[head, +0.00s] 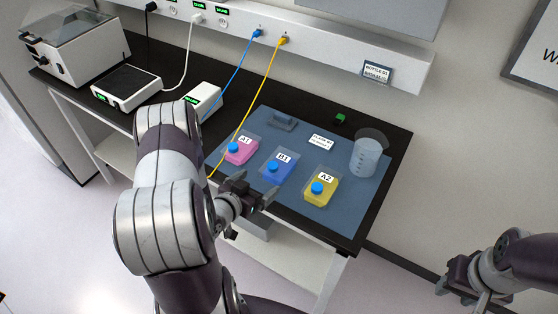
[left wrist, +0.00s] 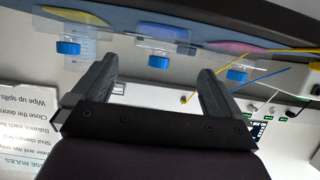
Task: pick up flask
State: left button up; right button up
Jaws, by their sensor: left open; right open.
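Three flat flasks with blue caps lie in a row on a blue-grey mat (head: 345,218): pink A1 (head: 242,150), blue B1 (head: 279,168) and yellow A2 (head: 321,187). My left gripper (head: 258,192) is open and empty at the mat's front edge, just in front of B1. The left wrist view shows the yellow flask (left wrist: 85,17), blue flask (left wrist: 166,33) and pink flask (left wrist: 232,47) beyond the fingers, with the blue flask's cap between the fingertips (left wrist: 157,70). No flask is held. My right gripper (head: 460,282) is open, off the bench at lower right.
A clear beaker (head: 366,157) stands on the mat's right. A small grey block (head: 283,121), a label card (head: 321,142) and a green item (head: 340,118) are behind the flasks. Yellow (head: 262,85) and blue (head: 240,70) cables cross the bench left of A1.

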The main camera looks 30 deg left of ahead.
aim_at(271, 173)
pick_arm(q)
jog(key=x, duration=0.5)
jog(key=shift+w+f, duration=0.15)
jog(key=shift+w, duration=0.2)
jog(key=p+x, duration=0.1)
jog(key=x, duration=0.2)
jog(key=shift+w+p, duration=0.35)
jog(key=shift+p, duration=0.05)
jog(key=shift+w+f, duration=0.25)
jog(key=shift+w, duration=0.1)
jog(key=shift+w+f, duration=0.15)
jog(key=shift+w, duration=0.05)
jog(key=shift+s, duration=0.1)
jog(key=c, duration=0.8)
pick_arm(e)
jog(key=shift+w+r, duration=0.35)
jog(key=shift+r, duration=0.5)
jog(key=shift+w, duration=0.1)
